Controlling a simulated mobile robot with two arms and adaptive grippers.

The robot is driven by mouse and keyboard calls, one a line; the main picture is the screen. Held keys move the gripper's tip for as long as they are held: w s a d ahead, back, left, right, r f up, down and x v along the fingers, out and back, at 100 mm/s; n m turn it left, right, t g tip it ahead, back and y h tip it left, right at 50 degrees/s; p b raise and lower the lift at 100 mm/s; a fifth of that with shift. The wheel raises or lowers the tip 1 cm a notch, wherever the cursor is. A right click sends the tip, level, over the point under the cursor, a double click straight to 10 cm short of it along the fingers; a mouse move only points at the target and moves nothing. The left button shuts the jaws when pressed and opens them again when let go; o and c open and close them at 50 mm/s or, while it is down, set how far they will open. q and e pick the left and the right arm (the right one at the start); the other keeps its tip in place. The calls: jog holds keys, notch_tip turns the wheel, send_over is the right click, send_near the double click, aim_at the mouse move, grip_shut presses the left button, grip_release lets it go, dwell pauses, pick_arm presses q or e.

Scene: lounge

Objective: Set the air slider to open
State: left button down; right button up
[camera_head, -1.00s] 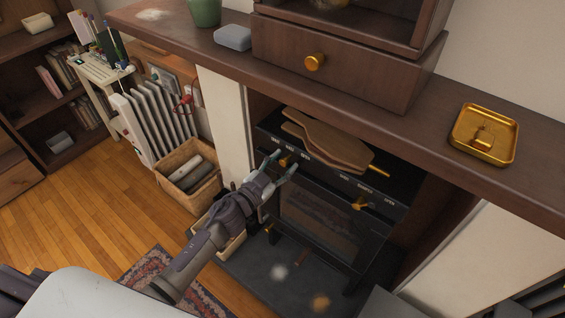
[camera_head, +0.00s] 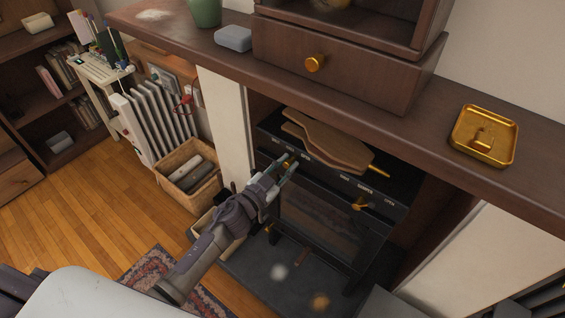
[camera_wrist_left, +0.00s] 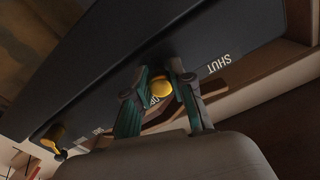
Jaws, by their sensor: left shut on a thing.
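The black stove (camera_head: 318,215) stands in the fireplace recess, with lettering along its front top strip. The air slider's gold knob (camera_head: 287,163) sits at the left part of that strip, below the left group of labels. My left gripper (camera_head: 288,167) is shut on this knob. In the left wrist view the knob (camera_wrist_left: 161,88) shows between the two green-grey fingers (camera_wrist_left: 160,95). The word SHUT shows there to the right of the fingers; another label is partly hidden behind them. My right gripper is not in view.
A second gold knob (camera_head: 360,203) sits at the right of the stove front. Wooden boards (camera_head: 325,143) lie on the stove top. The mantel shelf (camera_head: 390,125) overhangs the stove. A wicker basket (camera_head: 188,178) stands at the left on the floor.

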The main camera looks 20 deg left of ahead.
pick_arm(q)
jog(key=d, duration=0.1)
jog(key=s+d, duration=0.1)
jog(key=d, duration=0.2)
jog(key=shift+s+d, duration=0.1)
jog(key=shift+s, duration=0.15)
jog(key=c, duration=1)
grip_release()
jog(key=shift+s, duration=0.3)
send_near(306, 166)
jog(key=v, duration=0.5)
jog(key=shift+s+r, duration=0.1)
jog(key=shift+s, duration=0.1)
